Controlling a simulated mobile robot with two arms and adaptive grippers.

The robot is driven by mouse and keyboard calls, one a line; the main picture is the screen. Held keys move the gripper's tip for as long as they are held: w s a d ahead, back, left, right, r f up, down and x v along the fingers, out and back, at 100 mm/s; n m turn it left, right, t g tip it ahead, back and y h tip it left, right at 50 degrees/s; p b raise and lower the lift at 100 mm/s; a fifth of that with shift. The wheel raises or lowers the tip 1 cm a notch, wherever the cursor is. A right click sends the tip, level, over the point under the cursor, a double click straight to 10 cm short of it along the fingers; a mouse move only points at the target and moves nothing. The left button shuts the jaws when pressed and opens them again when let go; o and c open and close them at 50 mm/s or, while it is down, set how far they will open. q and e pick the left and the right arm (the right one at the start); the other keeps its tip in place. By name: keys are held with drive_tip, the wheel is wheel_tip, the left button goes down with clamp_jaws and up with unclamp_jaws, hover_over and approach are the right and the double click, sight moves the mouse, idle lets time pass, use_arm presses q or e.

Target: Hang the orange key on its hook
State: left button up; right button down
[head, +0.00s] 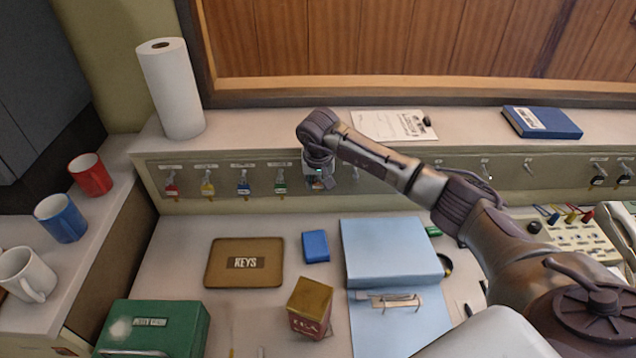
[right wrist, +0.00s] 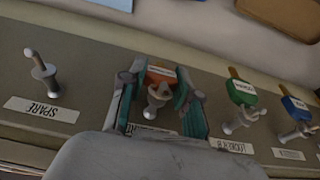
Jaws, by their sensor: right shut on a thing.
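The orange key (right wrist: 161,74) is between the teal fingers of my right gripper (right wrist: 160,80) in the right wrist view, with the gripper shut on it. A metal hook (right wrist: 158,93) sticks out right at the orange tag, between the fingers. I cannot tell whether the key's hole is around the hook or only beside it. The label by this hook is mostly hidden. In the head view my right gripper (head: 319,178) is at the key rail (head: 220,200), right of the green key (head: 281,181), and it hides the orange key. My left gripper is not in view.
Red (head: 171,184), yellow (head: 208,184) and blue (head: 243,183) keys hang left of the green one. A bare spare hook (right wrist: 42,68) stands beside my gripper. A KEYS tray (head: 229,279), tea tin (head: 309,306), blue box (head: 315,246) and blue binder (head: 390,250) lie below.

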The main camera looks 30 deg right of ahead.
drive_tip(key=shift+w+d+r+b, duration=0.3)
drive_tip(key=shift+w+b, duration=0.1)
drive_tip(key=shift+b, duration=0.1)
idle(0.3)
drive_tip(key=c, duration=1.1)
unclamp_jaws()
drive_tip(key=shift+w, duration=0.1)
drive_tip(key=o, duration=0.4)
drive_tip(key=shift+d+f, duration=0.1)
drive_tip(key=shift+f, duration=0.15)
drive_tip(key=shift+c, duration=0.2)
drive_tip(key=shift+f, duration=0.1)
drive_tip(key=shift+p+v, duration=2.25)
drive_tip(key=shift+v, duration=0.75)
drive_tip(key=shift+f, duration=0.15)
